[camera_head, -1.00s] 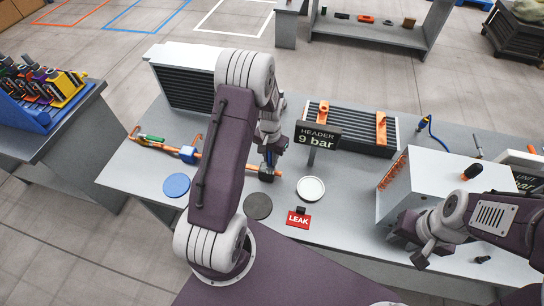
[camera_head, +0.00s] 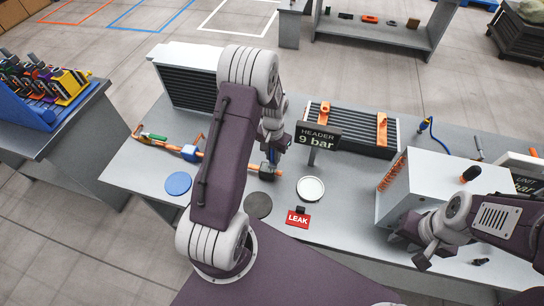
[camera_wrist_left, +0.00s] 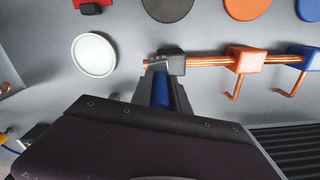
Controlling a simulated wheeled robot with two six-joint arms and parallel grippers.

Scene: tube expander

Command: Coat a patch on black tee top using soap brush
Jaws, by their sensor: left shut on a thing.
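The black tee (camera_head: 264,171) sits at the right end of a copper pipe run on the bench; it also shows in the left wrist view (camera_wrist_left: 174,60). My left gripper (camera_head: 273,154) is just above and behind the tee. It is shut on a blue thing (camera_wrist_left: 161,90), which looks like the soap brush handle. The brush's tip is hard to make out, and I cannot tell whether it touches the tee top. My right gripper (camera_head: 422,251) is beside the white box at the right; its fingers are not clear.
A blue block (camera_head: 189,152) sits along the copper pipe. Blue (camera_head: 178,183), black (camera_head: 258,206) and white (camera_head: 310,189) discs lie in front. A header sign (camera_head: 317,138) stands right of my left gripper, with a red leak tag (camera_head: 298,218) near the front edge.

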